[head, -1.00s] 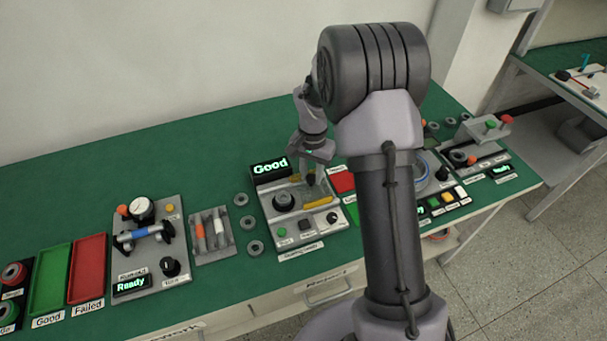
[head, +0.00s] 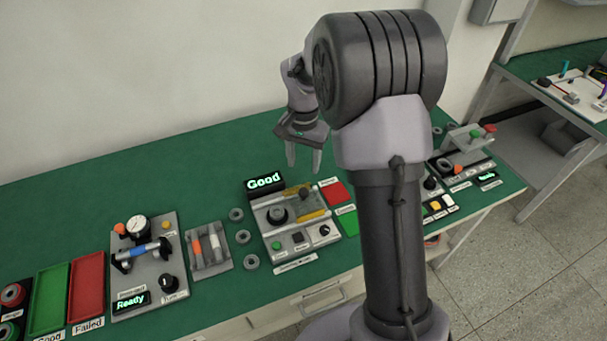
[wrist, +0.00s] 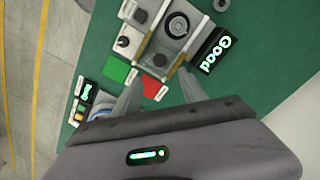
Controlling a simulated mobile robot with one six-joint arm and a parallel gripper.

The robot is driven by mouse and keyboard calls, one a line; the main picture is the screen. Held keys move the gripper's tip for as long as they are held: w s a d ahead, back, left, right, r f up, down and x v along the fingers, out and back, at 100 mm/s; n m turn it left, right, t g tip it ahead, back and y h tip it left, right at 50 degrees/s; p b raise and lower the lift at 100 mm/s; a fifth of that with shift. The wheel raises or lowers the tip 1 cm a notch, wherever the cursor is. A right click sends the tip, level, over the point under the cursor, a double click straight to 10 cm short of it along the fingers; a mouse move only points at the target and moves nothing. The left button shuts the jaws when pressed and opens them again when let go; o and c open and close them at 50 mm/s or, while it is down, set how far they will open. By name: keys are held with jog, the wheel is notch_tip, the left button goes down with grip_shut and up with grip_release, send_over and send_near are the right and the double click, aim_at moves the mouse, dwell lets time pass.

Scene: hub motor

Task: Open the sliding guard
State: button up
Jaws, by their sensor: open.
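The test station (head: 264,228) with the lit "Good" display (head: 263,181) stands in the middle of the bench. Its sliding guard (head: 304,204) looks like a clear panel between two yellow strips, right of the dark round seat (head: 277,214). The seat looks uncovered. In the wrist view the station shows at the top, with the seat (wrist: 177,25) beside the display; the guard is hard to make out there. My gripper (head: 303,165) is open and empty, raised above and behind the station, apart from the guard. Its fingers also show in the wrist view (wrist: 160,72).
A red tray (head: 334,193) and a green tray (head: 347,221) lie just right of the station. Loose grey rings (head: 242,237) and a slotted holder (head: 208,250) are on its left. The bench behind is clear green surface.

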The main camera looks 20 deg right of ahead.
notch_tip(320, 180, up, 6)
jog(key=shift+p, duration=0.6)
